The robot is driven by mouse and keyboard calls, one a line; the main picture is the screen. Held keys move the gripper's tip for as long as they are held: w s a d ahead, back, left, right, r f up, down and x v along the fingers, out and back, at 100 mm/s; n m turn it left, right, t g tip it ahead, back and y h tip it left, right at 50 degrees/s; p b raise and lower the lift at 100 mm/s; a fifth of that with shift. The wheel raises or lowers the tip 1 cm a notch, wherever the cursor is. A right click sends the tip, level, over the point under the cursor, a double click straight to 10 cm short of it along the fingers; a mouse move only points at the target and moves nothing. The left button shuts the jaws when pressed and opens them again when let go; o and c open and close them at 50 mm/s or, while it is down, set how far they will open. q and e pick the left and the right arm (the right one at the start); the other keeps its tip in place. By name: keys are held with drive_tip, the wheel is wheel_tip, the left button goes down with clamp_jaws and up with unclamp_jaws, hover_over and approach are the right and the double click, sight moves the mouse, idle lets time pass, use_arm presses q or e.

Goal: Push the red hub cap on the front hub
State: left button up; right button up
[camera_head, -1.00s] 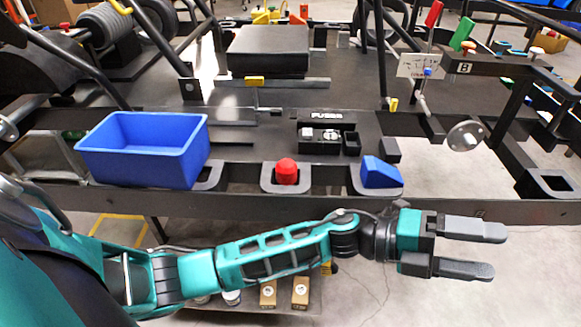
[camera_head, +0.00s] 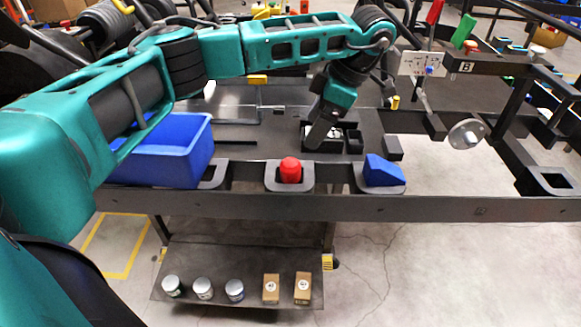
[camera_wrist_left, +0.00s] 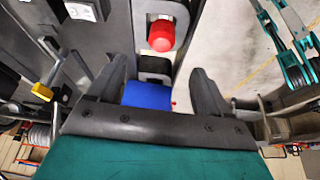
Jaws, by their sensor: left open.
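My left gripper (camera_head: 320,138) points down over the small black tray, behind and right of the cap. In the left wrist view its fingers (camera_wrist_left: 161,70) are spread and empty, with a blue block (camera_wrist_left: 147,95) beyond them. My right gripper is out of view.
A blue bin (camera_head: 160,165) stands left of the cap, and the blue wedge block (camera_head: 384,171) is in a holder to its right. A small black tray (camera_head: 352,140) lies behind. A white card (camera_head: 420,63) hangs near the hub. A low shelf (camera_head: 235,260) holds tins and boxes.

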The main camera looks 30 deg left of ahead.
sight(291, 162)
use_arm(q)
drive_tip(key=x, duration=0.6)
drive_tip(key=shift+s+a+f, duration=0.15)
drive_tip(key=shift+f, duration=0.2)
drive_tip(key=shift+p+x, duration=0.55)
drive_tip(key=shift+x, duration=2.15)
drive_tip(key=shift+s+a, duration=0.1)
drive_tip(key=shift+s, duration=0.1)
drive_tip(key=shift+c, duration=0.2)
drive_tip(key=shift+r, duration=0.1)
drive_tip(key=c, duration=1)
drive_tip(key=shift+r, duration=0.1)
